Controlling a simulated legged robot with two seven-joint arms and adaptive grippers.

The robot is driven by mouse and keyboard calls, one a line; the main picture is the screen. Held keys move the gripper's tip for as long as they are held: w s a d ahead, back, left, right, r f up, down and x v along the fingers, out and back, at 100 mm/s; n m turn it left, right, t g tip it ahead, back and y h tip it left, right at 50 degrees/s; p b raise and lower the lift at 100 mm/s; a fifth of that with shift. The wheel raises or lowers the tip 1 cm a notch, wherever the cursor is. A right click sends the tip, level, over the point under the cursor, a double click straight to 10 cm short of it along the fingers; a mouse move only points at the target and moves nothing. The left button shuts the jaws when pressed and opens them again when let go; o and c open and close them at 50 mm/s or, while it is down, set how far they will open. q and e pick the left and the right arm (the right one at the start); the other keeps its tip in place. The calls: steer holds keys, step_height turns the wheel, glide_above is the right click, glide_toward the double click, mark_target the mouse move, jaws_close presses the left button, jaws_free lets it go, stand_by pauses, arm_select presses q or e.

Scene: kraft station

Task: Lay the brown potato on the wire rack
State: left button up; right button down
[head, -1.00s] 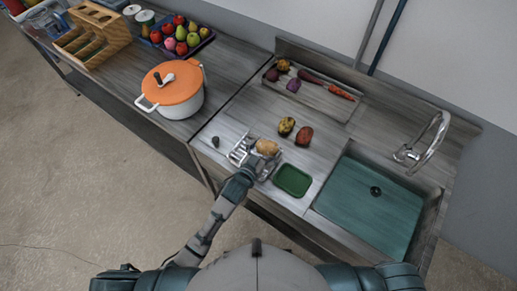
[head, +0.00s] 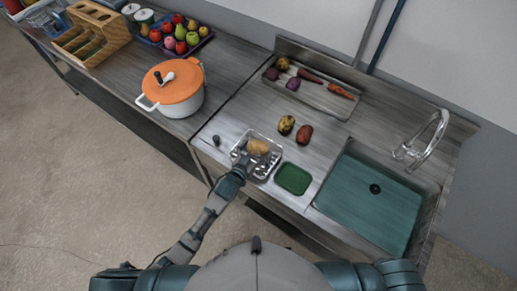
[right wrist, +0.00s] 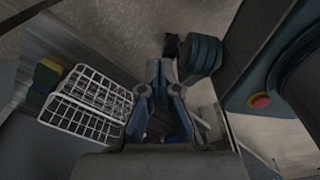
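The brown potato (head: 258,147) is at my left gripper (head: 244,157), over a silver wire-like rack or tray (head: 262,172) near the counter's front edge. The left fingers are small and partly hidden by the wrist, but they appear shut on the potato. I cannot tell whether the potato touches the metal below it. My right gripper (right wrist: 160,68) appears only in the right wrist view, with its fingertips close together and nothing seen between them. A white wire grid (right wrist: 88,105) shows to its left in that view.
A green tray (head: 293,179) lies just right of the rack. A yellowish potato (head: 286,125) and a reddish one (head: 305,134) lie behind. A vegetable tray (head: 325,98) is at the back, the sink (head: 370,205) at right, and an orange-lidded pot (head: 173,88) at left.

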mark_target(252, 152)
arm_select(q)
steer(key=shift+w+a, duration=0.1)
steer(key=shift+a, duration=0.35)
steer(key=v, duration=0.3)
steer(key=shift+a, duration=0.15)
steer(key=s+a+f+n+g+y, duration=0.1)
steer(key=s+a+f+g+y, duration=0.2)
steer(key=s+a, duration=0.5)
steer(key=s+a+f+n+g+y, duration=0.25)
steer(key=s+a+g, duration=0.2)
steer(key=s, duration=0.45)
steer(key=s+a+f+n+g+y, duration=0.1)
steer(key=s+a+f+g+y, duration=0.15)
steer(key=s+a, duration=0.6)
step_height(252, 152, down, 27)
steer(key=s+g, duration=0.1)
steer(key=s, duration=0.2)
steer(key=s+a+f+g+b, duration=0.1)
steer(key=s+a+f, duration=0.1)
steer(key=s+f, duration=1.4)
steer(key=shift+s+a+f+m+g, duration=0.2)
steer(key=shift+s+f+m+g, duration=0.15)
steer(key=shift+s, duration=0.25)
arm_select(e)
steer(key=shift+a+f, duration=0.6)
steer(key=shift+a, duration=0.35)
